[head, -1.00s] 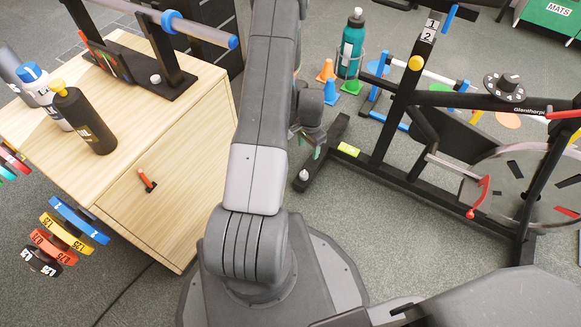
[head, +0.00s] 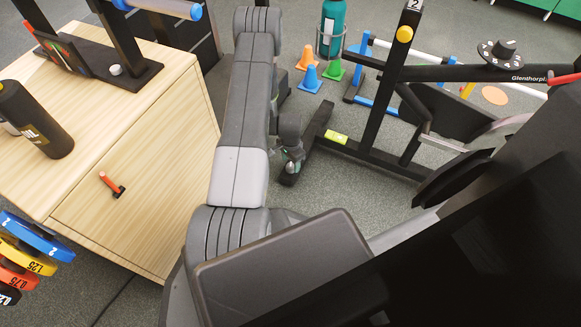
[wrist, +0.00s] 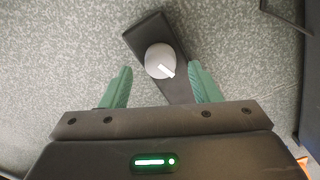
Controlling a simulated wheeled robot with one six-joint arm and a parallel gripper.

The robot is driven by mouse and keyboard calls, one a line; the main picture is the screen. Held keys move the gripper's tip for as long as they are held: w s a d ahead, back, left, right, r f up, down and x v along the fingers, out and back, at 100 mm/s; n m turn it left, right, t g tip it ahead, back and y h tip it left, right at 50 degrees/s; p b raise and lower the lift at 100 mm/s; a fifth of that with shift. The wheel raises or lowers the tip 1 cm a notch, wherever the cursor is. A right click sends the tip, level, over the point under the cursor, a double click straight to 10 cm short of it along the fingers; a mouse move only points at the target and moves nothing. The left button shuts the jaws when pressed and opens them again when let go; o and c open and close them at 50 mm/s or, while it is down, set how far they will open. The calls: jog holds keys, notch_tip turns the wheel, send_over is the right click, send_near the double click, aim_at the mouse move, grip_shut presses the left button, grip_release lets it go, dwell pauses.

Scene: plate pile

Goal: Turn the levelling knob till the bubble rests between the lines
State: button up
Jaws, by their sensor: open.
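The levelling knob (wrist: 160,60) is a round grey disc with a white mark, on the end of a black foot (wrist: 150,28) in the wrist view. My gripper (wrist: 161,68) is open, with one green finger on each side of the knob; I cannot tell whether its tips are level with it. In the head view my gripper (head: 291,160) hangs at the near end of the black frame's foot and largely hides the knob. A yellow-green level vial (head: 336,137) sits on that frame's base; its bubble and lines are too small to read.
A wooden cabinet (head: 140,135) with a black bottle (head: 35,120) stands left. Small cones (head: 311,78) and a teal bottle (head: 333,25) are behind the foot. A black bike-like frame (head: 395,90) rises right. Dark parts of mine cover the lower right.

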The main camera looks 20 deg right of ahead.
aim_at(291, 168)
jog(key=shift+f, duration=1.2)
jog(key=c, duration=1)
jog(key=shift+n, duration=0.5)
jog(key=n, duration=0.3)
jog(key=shift+n, duration=0.3)
jog(key=n, duration=0.4)
jog(key=shift+n, duration=0.4)
